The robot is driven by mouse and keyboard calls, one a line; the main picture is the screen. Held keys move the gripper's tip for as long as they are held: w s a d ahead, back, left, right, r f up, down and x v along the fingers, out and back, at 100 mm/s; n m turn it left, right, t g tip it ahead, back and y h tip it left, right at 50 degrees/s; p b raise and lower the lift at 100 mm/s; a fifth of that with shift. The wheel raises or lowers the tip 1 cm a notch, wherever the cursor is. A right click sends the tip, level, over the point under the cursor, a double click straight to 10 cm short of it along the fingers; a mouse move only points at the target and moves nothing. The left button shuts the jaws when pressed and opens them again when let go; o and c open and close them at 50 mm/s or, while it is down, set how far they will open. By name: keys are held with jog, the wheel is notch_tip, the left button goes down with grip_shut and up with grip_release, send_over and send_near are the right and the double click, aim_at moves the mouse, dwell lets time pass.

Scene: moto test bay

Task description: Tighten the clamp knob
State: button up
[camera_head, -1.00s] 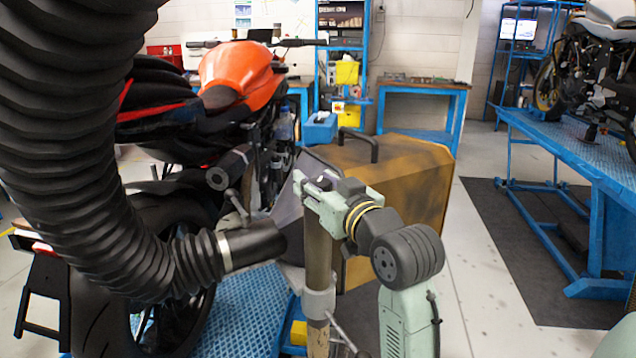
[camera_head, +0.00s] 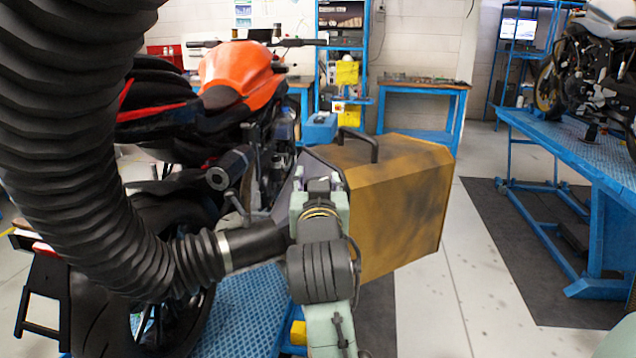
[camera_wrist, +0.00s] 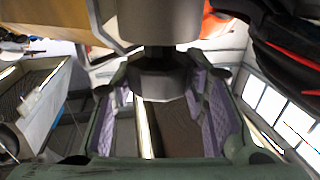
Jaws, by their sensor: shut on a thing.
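In the head view my gripper (camera_head: 317,182) points away from me, just right of the black hose's metal-banded nozzle (camera_head: 255,246). In the wrist view its two green fingers with purple pads (camera_wrist: 161,88) are shut on a grey, faceted round part, which I take to be the clamp knob (camera_wrist: 160,82). In the head view my gripper and wrist hide the knob and the upright pole that bears the clamp.
A brown case (camera_head: 400,200) stands close behind my gripper on the right. An orange and black motorcycle (camera_head: 235,75) and the thick ribbed hose (camera_head: 60,150) crowd the left. A blue lift table (camera_head: 570,150) stands at the right, with open floor (camera_head: 450,290) before it.

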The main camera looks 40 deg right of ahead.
jog(key=m+g+h, duration=0.4)
jog(key=g, duration=0.1)
jog(key=shift+w+a+h, duration=0.15)
jog(key=shift+w+h, duration=0.05)
jog(key=shift+h, duration=0.2)
jog(key=m+g+h, duration=0.1)
jog(key=m+g, duration=0.1)
jog(key=g, duration=0.1)
jog(key=m+g+h+b, duration=0.1)
jog(key=m+g, duration=0.1)
jog(key=g, duration=0.1)
jog(key=m+g, duration=0.2)
jog(key=g, duration=0.1)
jog(key=m+g+b, duration=0.1)
jog(key=m+g, duration=0.1)
jog(key=g, duration=0.2)
jog(key=shift+m, duration=0.3)
jog(key=shift+s+m+g+y+b, duration=0.1)
jog(key=shift+m+g+y+b, duration=0.3)
jog(key=shift+m+g, duration=0.6)
jog(key=shift+s+m+g+y+b, duration=0.1)
jog(key=shift+m+g+y, duration=0.5)
jog(key=shift+g, duration=1)
jog(key=o, duration=1)
jog(key=shift+d, duration=0.2)
jog(key=shift+o, duration=1)
